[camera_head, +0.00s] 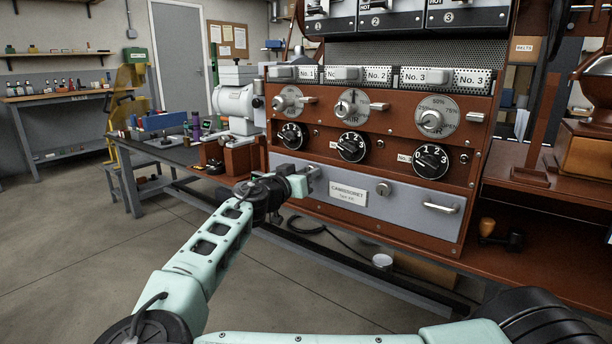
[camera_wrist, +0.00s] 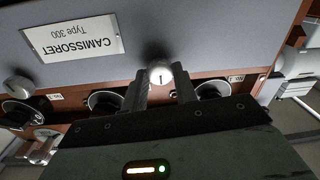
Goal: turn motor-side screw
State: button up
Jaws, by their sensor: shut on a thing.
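My gripper (camera_head: 309,178) is shut on a round silver screw (camera_wrist: 160,72) at the left end of the grey CAMISSORET panel (camera_head: 345,222). In the wrist view, which is upside down, my two fingers (camera_wrist: 160,88) stand on either side of the screw head. A short dark upright mark shows on the head. In the head view my gripper hides this screw. A second silver screw (camera_head: 383,188) sits right of the nameplate (camera_head: 348,195); it also shows in the wrist view (camera_wrist: 18,86). I cannot tell which screw is motor-side.
A pale handle (camera_head: 441,208) juts from the panel's right end. Numbered black dials (camera_head: 351,147) and silver dials (camera_head: 437,117) line the red-brown roaster front above. A workbench (camera_head: 150,150) with a white machine (camera_head: 238,103) stands to the left. The floor at left is open.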

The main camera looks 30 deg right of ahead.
jog(key=shift+f, duration=0.1)
jog(key=o, duration=1)
jog(key=shift+c, duration=0.2)
jog(key=p+v, duration=0.2)
jog(key=v, duration=1.5)
jog(key=shift+a, duration=0.2)
